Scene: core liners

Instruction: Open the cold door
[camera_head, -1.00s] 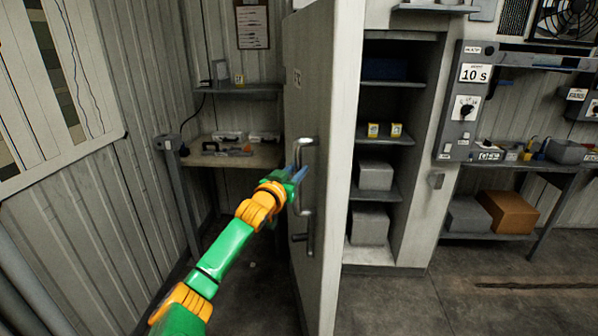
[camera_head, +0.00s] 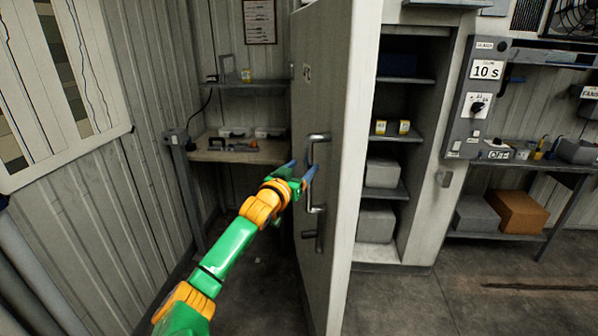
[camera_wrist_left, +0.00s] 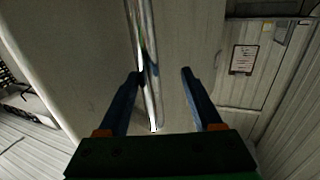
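The cold door (camera_head: 325,90) stands open in the head view, swung out from a shelved compartment, with its handle side toward my left arm. Its vertical metal handle (camera_head: 319,138) is on the left-hand face; a lower lever (camera_head: 319,236) sits beneath it. My left gripper (camera_head: 302,169) is at the handle with its blue fingers spread. In the left wrist view, the handle bar (camera_wrist_left: 149,60) runs between the two open fingers, nearer the left finger; a gap shows on the right. My right gripper is not in view.
Inside the compartment are shelves with grey boxes (camera_head: 382,173) and small yellow items (camera_head: 404,128). A workbench (camera_head: 240,154) stands behind the door at left. A control panel (camera_head: 472,115) is right of the compartment. Floor right of the door is clear.

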